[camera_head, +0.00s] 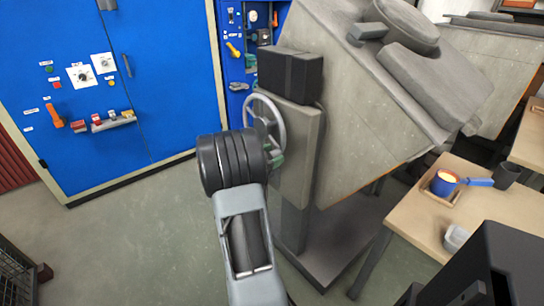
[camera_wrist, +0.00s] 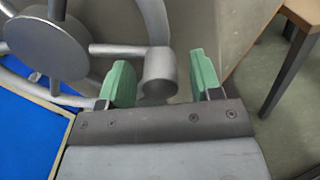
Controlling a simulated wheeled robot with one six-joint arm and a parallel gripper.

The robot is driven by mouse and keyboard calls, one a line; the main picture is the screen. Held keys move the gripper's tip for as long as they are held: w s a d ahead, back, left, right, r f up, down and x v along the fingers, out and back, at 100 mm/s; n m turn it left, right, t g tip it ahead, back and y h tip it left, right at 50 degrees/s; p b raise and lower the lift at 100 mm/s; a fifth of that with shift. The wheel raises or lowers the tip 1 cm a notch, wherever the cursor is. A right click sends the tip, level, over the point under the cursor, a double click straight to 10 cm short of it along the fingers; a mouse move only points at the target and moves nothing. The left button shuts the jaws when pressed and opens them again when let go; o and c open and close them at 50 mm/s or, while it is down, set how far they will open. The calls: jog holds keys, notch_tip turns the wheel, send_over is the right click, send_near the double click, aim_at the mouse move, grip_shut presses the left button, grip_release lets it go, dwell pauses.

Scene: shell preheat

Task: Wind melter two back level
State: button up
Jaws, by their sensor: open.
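The melter (camera_head: 370,90) is a large grey box on a stand, tilted well off level. Nothing legible in view tells which number it is. Its grey handwheel (camera_head: 266,122) is on the left side of the stand; the wheel's hub (camera_wrist: 47,45) and spokes fill the upper left of the wrist view. A short round crank knob (camera_wrist: 159,70) sticks out from the wheel. My gripper (camera_wrist: 162,85) is open, its green fingers on either side of the knob with gaps showing. In the head view my arm hides part of the wheel and most of my gripper (camera_head: 276,157).
A wooden table (camera_head: 420,215) at the right holds a blue-handled cup (camera_head: 444,182), a dark mug (camera_head: 507,174) and a small clear container (camera_head: 456,238). A blue cabinet (camera_head: 130,110) stands at the left. The floor (camera_head: 130,235) between is clear. Another melter-like box (camera_head: 490,65) is behind right.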

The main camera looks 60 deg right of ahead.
grip_shut()
dwell(0.6)
